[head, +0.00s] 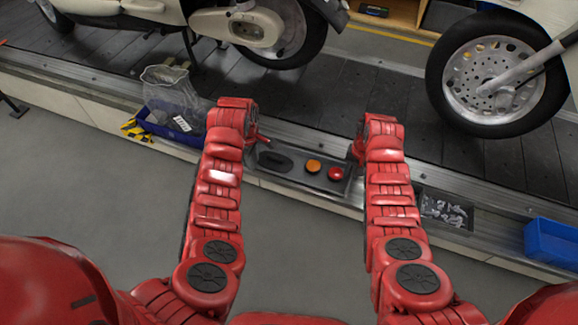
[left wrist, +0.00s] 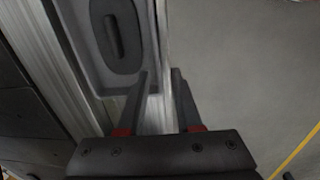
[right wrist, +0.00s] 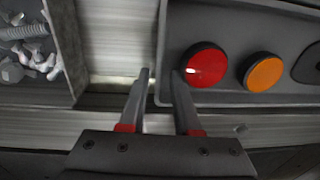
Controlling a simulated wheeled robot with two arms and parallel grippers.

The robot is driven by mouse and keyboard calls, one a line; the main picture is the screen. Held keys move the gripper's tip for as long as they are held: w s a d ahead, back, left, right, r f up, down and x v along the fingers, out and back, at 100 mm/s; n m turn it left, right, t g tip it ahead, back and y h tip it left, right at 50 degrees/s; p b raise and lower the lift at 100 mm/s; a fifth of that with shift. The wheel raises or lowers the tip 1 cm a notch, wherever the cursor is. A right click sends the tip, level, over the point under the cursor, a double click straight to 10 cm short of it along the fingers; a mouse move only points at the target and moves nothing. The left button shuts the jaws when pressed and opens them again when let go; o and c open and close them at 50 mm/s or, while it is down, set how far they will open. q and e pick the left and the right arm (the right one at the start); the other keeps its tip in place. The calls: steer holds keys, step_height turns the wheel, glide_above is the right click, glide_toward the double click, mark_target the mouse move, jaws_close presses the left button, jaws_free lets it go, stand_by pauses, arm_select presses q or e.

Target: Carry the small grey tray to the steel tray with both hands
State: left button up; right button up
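The small grey tray (head: 293,178) lies on the ledge beside the conveyor, holding a black oval piece, an orange disc and a red disc. My left gripper (head: 262,140) is at its left end; in the left wrist view its open fingers (left wrist: 160,78) stand either side of the tray's rim line. My right gripper (head: 352,155) is at its right end; in the right wrist view its open fingers (right wrist: 161,75) straddle the tray's end wall (right wrist: 162,45). Contact is unclear. A shallow grey tray of bolts (head: 445,226) sits to the right; I cannot tell if it is the steel tray.
A blue bin (head: 165,130) with a clear bag stands on the left, yellow-black items beside it. Another blue bin (head: 553,243) is at the far right. Scooters stand on the dark slat conveyor (head: 340,105) behind. The grey floor (head: 90,210) in front is clear.

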steer(key=shift+s+f, duration=0.5)
steer(key=shift+f, duration=0.05)
arm_select(q)
steer(key=r, duration=0.4)
steer(key=shift+w+d+r, duration=0.1)
steer(key=shift+w+r, duration=0.25)
arm_select(e)
step_height(320, 180, up, 9)
steer(key=shift+w+d, duration=0.3)
steer(key=shift+w, duration=0.05)
arm_select(q)
steer(key=shift+w, duration=0.1)
arm_select(e)
steer(key=shift+w+f, duration=0.1)
